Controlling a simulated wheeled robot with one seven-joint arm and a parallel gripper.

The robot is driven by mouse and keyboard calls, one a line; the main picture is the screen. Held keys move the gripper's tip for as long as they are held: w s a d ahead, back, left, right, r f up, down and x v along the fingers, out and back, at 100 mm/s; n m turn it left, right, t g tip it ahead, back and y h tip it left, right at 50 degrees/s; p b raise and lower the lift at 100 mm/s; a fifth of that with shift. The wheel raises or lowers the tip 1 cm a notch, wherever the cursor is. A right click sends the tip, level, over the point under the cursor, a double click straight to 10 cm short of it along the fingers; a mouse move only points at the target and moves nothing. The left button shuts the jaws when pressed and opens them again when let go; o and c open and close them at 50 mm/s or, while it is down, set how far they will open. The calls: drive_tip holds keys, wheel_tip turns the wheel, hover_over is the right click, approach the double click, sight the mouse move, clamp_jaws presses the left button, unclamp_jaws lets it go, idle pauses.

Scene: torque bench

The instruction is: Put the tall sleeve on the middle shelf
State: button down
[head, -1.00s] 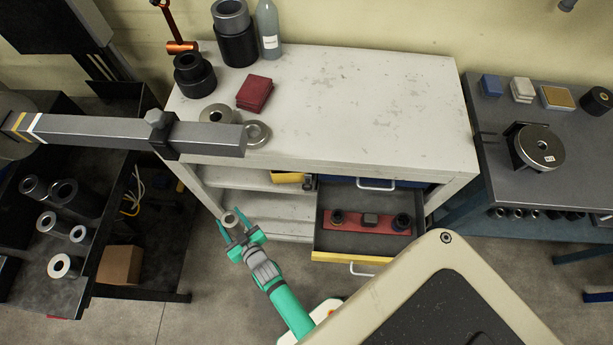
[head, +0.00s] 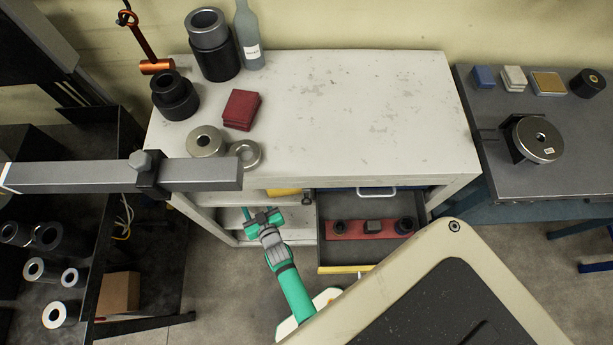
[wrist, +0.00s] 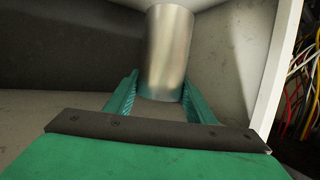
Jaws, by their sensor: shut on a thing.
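The tall sleeve (wrist: 168,50) is a smooth silver metal cylinder, standing roughly upright between my fingers in the wrist view. My gripper (wrist: 160,88) is shut on it. In the head view my gripper (head: 262,214) reaches into the open left side of the white cabinet, and the sleeve is hidden there under the cabinet top. The cabinet's shelves (head: 222,198) show only as strips below the top. I cannot tell whether the sleeve's base touches a shelf.
The cabinet's side panel (wrist: 278,70) is close on the right in the wrist view, with coloured wires (wrist: 302,85) beyond it. In the head view an open drawer (head: 335,255) juts out right of my arm. A grey beam (head: 90,177) crosses at the left.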

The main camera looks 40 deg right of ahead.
drive_tip(key=s+d+f+m+h, duration=0.1)
drive_tip(key=s+d+m+h, duration=0.15)
drive_tip(key=d, duration=0.55)
wheel_tip(320, 180, down, 10)
drive_tip(key=w, duration=0.1)
drive_tip(key=shift+d+f, duration=0.2)
drive_tip(key=shift+d, duration=0.1)
idle(0.3)
drive_tip(key=shift+f+g, duration=0.1)
drive_tip(key=shift+g, duration=0.2)
drive_tip(key=c, duration=1)
unclamp_jaws()
drive_tip(key=shift+s+a+f, duration=0.2)
drive_tip(key=shift+f, duration=0.05)
drive_tip(key=shift+c, duration=0.2)
drive_tip(key=shift+o, duration=1.1)
drive_tip(key=shift+d, duration=0.1)
drive_tip(key=shift+r, duration=0.15)
